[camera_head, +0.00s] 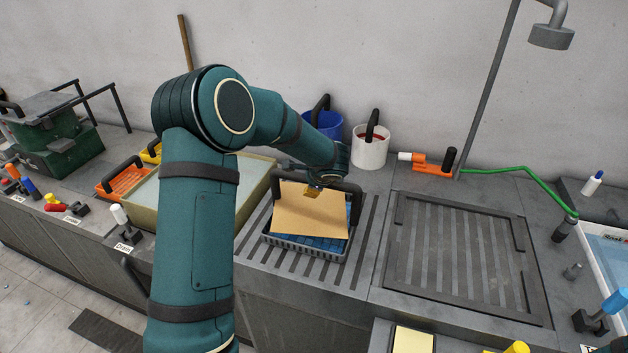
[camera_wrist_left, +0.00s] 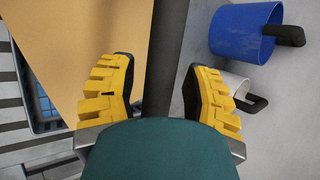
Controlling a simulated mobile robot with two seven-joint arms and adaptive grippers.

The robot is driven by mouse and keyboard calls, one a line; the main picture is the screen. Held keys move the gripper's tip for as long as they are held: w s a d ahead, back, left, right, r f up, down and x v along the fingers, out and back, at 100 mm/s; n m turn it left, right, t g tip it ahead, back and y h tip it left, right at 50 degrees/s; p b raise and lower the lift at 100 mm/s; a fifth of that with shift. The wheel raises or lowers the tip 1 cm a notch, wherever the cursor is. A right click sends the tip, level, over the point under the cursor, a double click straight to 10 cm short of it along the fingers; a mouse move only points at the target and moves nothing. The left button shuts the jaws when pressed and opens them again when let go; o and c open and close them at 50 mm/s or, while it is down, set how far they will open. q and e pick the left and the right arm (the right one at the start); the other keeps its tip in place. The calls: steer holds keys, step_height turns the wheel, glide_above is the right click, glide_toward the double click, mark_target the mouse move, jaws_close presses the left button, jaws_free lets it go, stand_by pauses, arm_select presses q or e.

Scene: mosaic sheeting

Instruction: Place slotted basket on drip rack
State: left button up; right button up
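The slotted basket (camera_head: 306,249) is dark grey with a tall black handle (camera_head: 355,205). It appears to sit on the striped drip rack (camera_head: 368,235). Blue mosaic tiles (camera_head: 325,243) lie in it, with a tan sheet (camera_head: 308,212) tilted over them, hiding most of the inside. My left gripper (camera_head: 314,188) is at the top bar of the handle. In the left wrist view its yellow fingers (camera_wrist_left: 160,95) are apart, one on each side of the dark handle bar (camera_wrist_left: 162,50), with gaps visible on both sides. My right gripper is not in view.
A blue bucket (camera_head: 328,124) and a white bucket (camera_head: 370,152) stand behind the basket. A shallow tray of water (camera_head: 255,170) lies left, partly behind my arm. A framed dark grate (camera_head: 461,250) lies right. An orange nozzle (camera_head: 432,168) with a green hose is at the back.

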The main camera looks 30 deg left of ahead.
arm_select(q)
steer(key=shift+r, duration=0.15)
steer(key=v, duration=1.2)
steer(key=shift+p, duration=0.35)
steer(key=s+d+f+n+g+h, duration=0.1)
steer(key=s+d+f+n+h, duration=0.2)
steer(key=f, duration=0.6)
steer(key=s+d+f+n+g+h, duration=0.1)
steer(key=s+d+f+n+h, duration=0.2)
steer(key=s+d+f+n, duration=0.4)
steer(key=s+d+f+n+g+h, duration=0.1)
steer(key=s+d+f+n+h, duration=0.3)
steer(key=s+d+f, duration=0.6)
step_height(320, 180, down, 3)
steer(key=shift+s+d+r+n, duration=0.15)
steer(key=shift+s+d+n, duration=0.05)
steer(key=shift+d+n, duration=0.75)
steer(key=shift+a, duration=0.1)
